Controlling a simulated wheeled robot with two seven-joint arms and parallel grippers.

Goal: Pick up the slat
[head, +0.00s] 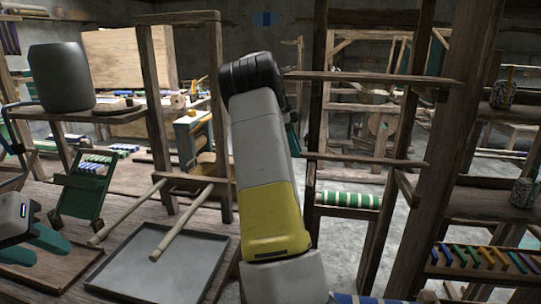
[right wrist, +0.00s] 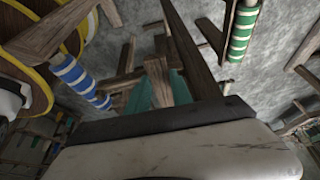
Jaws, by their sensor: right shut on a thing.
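My right gripper is mostly hidden behind my right forearm in the head view, where a teal finger (head: 292,138) shows at the arm's right edge. In the right wrist view its teal fingers (right wrist: 165,92) are shut on a wooden piece, which I take to be the slat (right wrist: 190,50); a long brown bar runs from there up to the top edge. In the head view, a bar that may be this slat (head: 365,160) runs level to the right of the finger. The exact grip is hidden. My left gripper (head: 45,248) is open and empty at the left edge.
The loom's dark post (head: 420,150) stands at the right, with another level bar (head: 370,78) above. A green-and-white striped roller (head: 347,200) lies below. A grey tray (head: 160,262) and pale rods (head: 185,220) lie at the lower left. A dark bucket (head: 60,78) stands behind.

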